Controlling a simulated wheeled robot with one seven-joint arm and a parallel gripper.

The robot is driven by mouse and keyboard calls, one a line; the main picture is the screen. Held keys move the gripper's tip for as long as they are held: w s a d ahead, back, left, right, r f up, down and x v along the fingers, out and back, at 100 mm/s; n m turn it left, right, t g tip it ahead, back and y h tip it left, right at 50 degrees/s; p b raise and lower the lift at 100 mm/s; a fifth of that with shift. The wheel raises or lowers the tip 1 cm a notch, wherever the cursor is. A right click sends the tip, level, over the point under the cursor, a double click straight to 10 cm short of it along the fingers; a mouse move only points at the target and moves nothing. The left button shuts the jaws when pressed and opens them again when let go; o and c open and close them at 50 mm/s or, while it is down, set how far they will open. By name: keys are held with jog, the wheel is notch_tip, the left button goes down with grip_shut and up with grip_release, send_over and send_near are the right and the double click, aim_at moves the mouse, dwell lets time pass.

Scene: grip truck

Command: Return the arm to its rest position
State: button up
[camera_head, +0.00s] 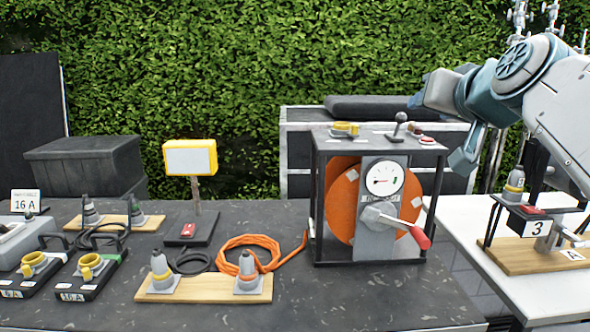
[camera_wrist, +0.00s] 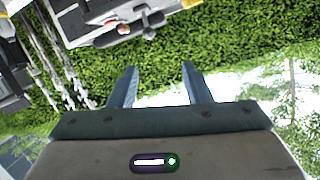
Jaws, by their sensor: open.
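My arm (camera_head: 530,75) reaches in from the right edge in the head view, raised over the right side of the reel frame and the white table. In the wrist view the two fingers of my gripper (camera_wrist: 159,80) stand apart with nothing between them. Beyond them is a pale patch and green hedge.
An orange reel (camera_head: 341,197) in a black frame with a red-handled crank (camera_head: 405,222) stands below and left of my arm. A stand marked 3 (camera_head: 535,228) is on the white table (camera_head: 550,290) under the arm. Plugs and orange cable (camera_head: 250,241) lie left.

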jog(key=s+a+f+n+g+p, duration=0.1)
jog(key=s+a+f+g+p, duration=0.25)
jog(key=f, duration=0.45)
jog(key=s+a+f+g+p, duration=0.25)
jog(key=f+p, duration=0.25)
jog(key=f, duration=0.3)
jog(key=s+a+f+n+g+p, duration=0.1)
jog(key=s+f+g+p, duration=0.3)
jog(key=s+f, duration=0.6)
jog(key=shift+s+a+n+g+h, duration=0.15)
jog(key=shift+s+n+g+h, duration=0.15)
jog(key=shift+s+g, duration=0.65)
jog(key=shift+s+f, duration=0.1)
jog(key=shift+f, duration=0.05)
jog(key=shift+c, duration=0.8)
